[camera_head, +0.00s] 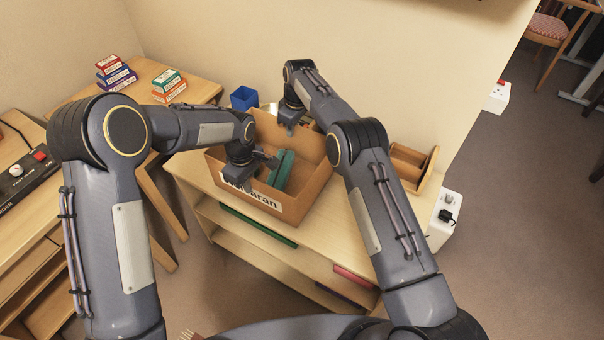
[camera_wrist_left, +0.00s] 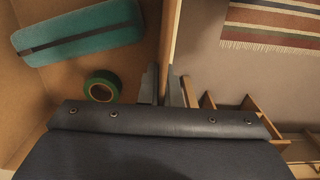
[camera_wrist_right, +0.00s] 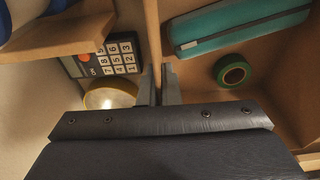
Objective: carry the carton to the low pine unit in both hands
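The open brown carton (camera_head: 312,188) stands on or just above the low pine unit (camera_head: 330,240); I cannot tell if it bears on the top. It is upright, with dark lettering on its front. A teal case (camera_head: 281,168) and a green tape roll (camera_wrist_left: 102,86) lie inside. My left gripper (camera_head: 268,160) has its fingers on either side of a carton wall (camera_wrist_left: 171,35), closed on it. My right gripper (camera_head: 291,128) has its fingers closed on the opposite wall (camera_wrist_right: 153,35). The fingertips are partly hidden in the head view.
Behind the carton are a blue pot (camera_head: 244,97), a calculator (camera_wrist_right: 112,58) and a round yellow-rimmed thing (camera_wrist_right: 110,95). A wooden organiser (camera_head: 412,165) stands to the right. Small boxes (camera_head: 115,72) lie on the left desk. A striped rug (camera_wrist_left: 275,22) lies on the floor.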

